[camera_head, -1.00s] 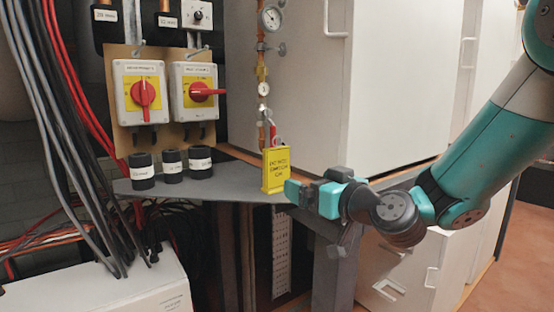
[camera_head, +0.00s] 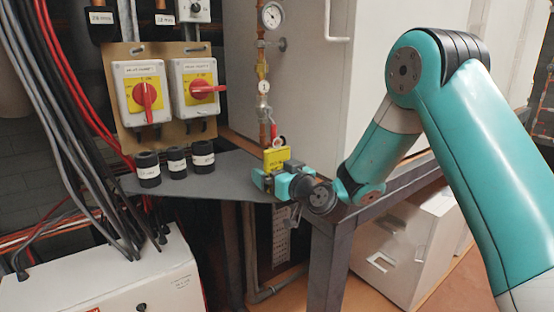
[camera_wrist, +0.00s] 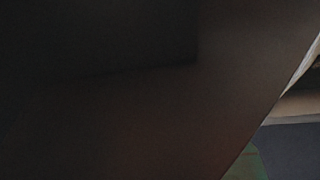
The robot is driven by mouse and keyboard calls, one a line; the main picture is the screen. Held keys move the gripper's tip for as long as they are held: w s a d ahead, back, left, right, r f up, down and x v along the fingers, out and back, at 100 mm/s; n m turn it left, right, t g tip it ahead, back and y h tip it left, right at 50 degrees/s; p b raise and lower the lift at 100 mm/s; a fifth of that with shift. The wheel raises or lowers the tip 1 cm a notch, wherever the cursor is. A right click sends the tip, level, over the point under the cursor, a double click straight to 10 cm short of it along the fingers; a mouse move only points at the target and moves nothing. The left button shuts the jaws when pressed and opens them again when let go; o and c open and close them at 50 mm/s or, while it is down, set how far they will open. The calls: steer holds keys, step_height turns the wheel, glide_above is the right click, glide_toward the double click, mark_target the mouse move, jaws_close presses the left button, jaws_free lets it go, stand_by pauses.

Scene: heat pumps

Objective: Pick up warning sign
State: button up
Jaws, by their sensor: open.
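The yellow warning sign (camera_head: 276,156) stands upright at the front edge of the grey shelf in the head view, by the copper pipe. Its upper part shows; its lower part is hidden behind my gripper. My gripper (camera_head: 267,178) is right at the sign, in front of its lower part, with teal fingers. It is open; whether the fingers stand on both sides of the sign or touch it, I cannot tell. The wrist view is almost wholly dark, and I make out neither the sign nor the fingers there.
Several black labelled cylinders (camera_head: 177,162) stand on the shelf (camera_head: 225,180) to the left. Two red rotary switches (camera_head: 147,94) are above them. A dark metal frame (camera_head: 332,240) is below my wrist.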

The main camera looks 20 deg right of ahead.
steer(key=shift+w, duration=0.2)
steer(key=c, duration=0.9)
